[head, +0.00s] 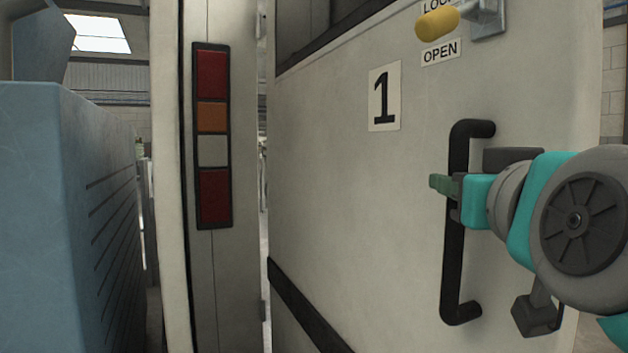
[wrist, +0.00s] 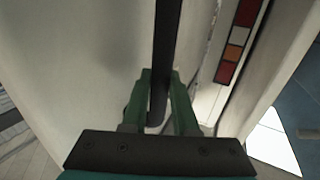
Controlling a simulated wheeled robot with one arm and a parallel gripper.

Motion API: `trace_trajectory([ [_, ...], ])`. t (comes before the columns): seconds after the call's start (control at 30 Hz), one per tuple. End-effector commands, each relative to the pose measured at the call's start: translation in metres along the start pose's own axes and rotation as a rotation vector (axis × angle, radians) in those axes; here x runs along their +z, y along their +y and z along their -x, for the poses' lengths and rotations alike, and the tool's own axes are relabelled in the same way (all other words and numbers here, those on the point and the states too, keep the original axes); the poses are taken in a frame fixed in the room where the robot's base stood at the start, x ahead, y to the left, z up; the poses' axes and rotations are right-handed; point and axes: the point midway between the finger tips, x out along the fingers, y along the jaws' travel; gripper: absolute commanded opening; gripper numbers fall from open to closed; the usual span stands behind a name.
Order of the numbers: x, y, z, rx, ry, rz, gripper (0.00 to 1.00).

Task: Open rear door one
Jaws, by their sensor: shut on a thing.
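Rear door one (head: 340,190) is a cream panel with a black "1" label (head: 384,97) and a tall black bar handle (head: 455,265). A gap shows between the door's left edge and the light post. My gripper (head: 445,186) is shut on the upper half of the handle, coming from the right. In the wrist view the black handle bar (wrist: 167,60) runs between the green fingers of my gripper (wrist: 157,95). The yellow-ended latch lever (head: 437,24) at the top points left, just above the "OPEN" label (head: 441,51).
A post with a red, orange and white light strip (head: 212,135) stands left of the door. A blue machine (head: 75,210) with slots fills the far left. A narrow gap lies between it and the post.

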Motion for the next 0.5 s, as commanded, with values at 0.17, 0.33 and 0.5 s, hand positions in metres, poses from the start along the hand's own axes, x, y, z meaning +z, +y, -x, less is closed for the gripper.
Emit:
trace_trajectory([
  [0.17, 0.0005, 0.0000, -0.0001, 0.000, -0.001, 0.000, 0.43],
  [0.33, 0.0004, 0.0000, 0.0000, 0.000, -0.001, 0.000, 0.57],
  [0.5, 0.0004, 0.0000, 0.0000, 0.000, -0.001, 0.000, 0.57],
])
